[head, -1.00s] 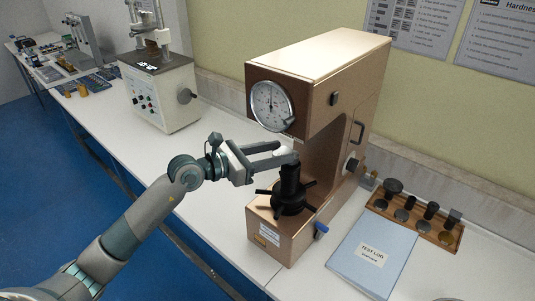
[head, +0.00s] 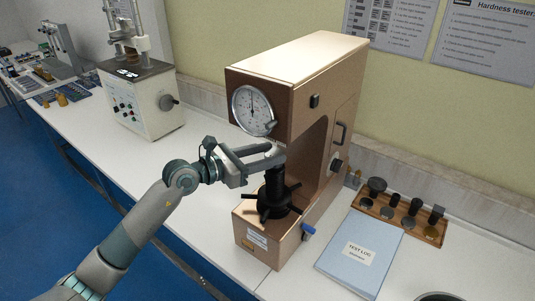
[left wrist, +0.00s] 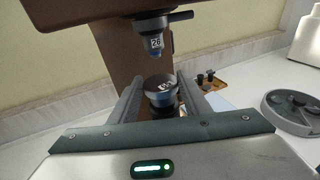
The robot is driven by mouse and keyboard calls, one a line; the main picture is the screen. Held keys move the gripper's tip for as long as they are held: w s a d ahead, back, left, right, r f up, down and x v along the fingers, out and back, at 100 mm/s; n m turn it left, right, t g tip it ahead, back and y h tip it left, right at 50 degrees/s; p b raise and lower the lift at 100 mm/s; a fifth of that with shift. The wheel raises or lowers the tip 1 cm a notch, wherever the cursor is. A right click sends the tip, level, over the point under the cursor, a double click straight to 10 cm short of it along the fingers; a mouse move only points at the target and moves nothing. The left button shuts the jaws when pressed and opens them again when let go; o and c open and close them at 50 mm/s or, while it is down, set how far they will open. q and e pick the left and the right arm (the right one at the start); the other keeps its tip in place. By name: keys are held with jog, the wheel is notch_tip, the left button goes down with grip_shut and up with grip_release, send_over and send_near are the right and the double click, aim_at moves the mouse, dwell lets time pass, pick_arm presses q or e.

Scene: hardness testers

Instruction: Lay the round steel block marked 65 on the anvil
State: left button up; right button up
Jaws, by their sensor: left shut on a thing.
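My left gripper (head: 276,155) reaches in from the left to the copper-coloured hardness tester (head: 300,75), its fingertips just over the black anvil post (head: 274,180). In the left wrist view its two fingers (left wrist: 160,100) are shut on a round steel block (left wrist: 160,84) with a pale mark on top; the mark is too small to read. The block is above the anvil and below the indenter (left wrist: 155,42), with a gap under the indenter. I cannot tell whether the block touches the anvil. My right gripper is not in view.
A wooden tray (head: 383,215) with several dark anvils and discs stands right of the tester. A blue test log (head: 358,258) lies before it. A second, white tester (head: 140,100) stands at the back left. The white bench left of the copper tester is clear.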

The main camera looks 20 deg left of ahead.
pick_arm(q)
jog(key=shift+f, duration=0.15)
dwell(0.4)
jog(key=o, duration=1.4)
jog(key=shift+c, duration=1.3)
jog(key=shift+s+a, duration=0.1)
jog(key=f+v, duration=0.1)
jog(key=v, duration=0.5)
jog(key=shift+s+a+r+b, duration=0.3)
jog(key=shift+s+b, duration=0.05)
jog(key=shift+b, duration=0.1)
